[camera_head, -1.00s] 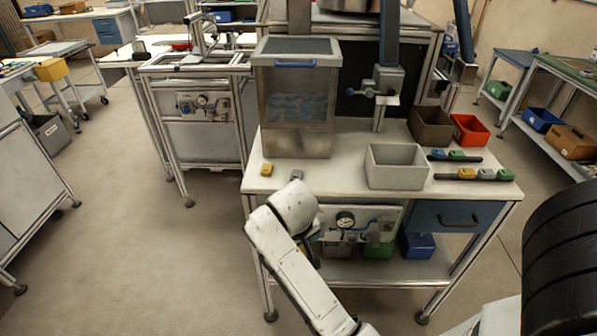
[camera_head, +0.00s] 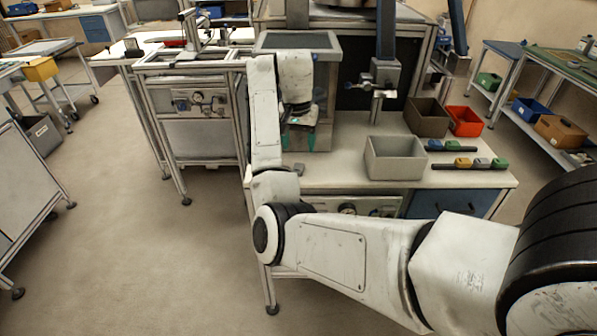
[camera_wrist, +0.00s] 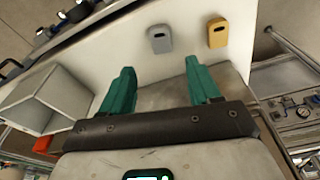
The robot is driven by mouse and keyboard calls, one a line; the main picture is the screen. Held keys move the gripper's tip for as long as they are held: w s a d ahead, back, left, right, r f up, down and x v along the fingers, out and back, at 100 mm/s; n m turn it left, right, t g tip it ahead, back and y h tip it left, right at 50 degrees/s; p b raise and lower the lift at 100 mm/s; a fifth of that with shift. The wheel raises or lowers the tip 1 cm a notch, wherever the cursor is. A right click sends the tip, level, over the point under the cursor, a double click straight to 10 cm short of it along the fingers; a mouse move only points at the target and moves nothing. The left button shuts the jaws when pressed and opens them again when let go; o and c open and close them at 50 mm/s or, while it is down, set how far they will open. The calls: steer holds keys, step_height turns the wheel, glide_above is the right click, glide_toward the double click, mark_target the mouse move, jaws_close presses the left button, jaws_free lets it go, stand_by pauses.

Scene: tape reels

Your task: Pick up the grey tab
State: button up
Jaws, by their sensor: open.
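The grey tab (camera_head: 299,169) lies on the white worktable (camera_head: 345,150) near its front left edge. In the wrist view the grey tab (camera_wrist: 159,38) lies beyond the fingertips, lined up between them and not touched. My gripper (camera_head: 304,140) is open and empty, above the table and behind the tab in the head view. Its two green fingers (camera_wrist: 160,68) stand wide apart in the wrist view. A yellow tab (camera_wrist: 217,32) lies beside the grey one; my arm hides it in the head view.
A grey open bin (camera_head: 395,160) stands right of the gripper. Brown (camera_head: 427,118) and red (camera_head: 465,122) bins stand behind it, and dark strips with coloured tabs (camera_head: 470,163) lie to its right. A clear-fronted box (camera_head: 265,42) stands close behind my gripper.

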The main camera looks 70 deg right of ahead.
mark_target(298, 168)
steer(key=f, duration=0.3)
steer(key=shift+d, duration=0.2)
steer(key=shift+w+f+p, duration=0.15)
steer(key=shift+f+p, duration=0.5)
steer(key=shift+f, duration=1.95)
steer(key=shift+c, duration=0.2)
steer(key=c, duration=1.1)
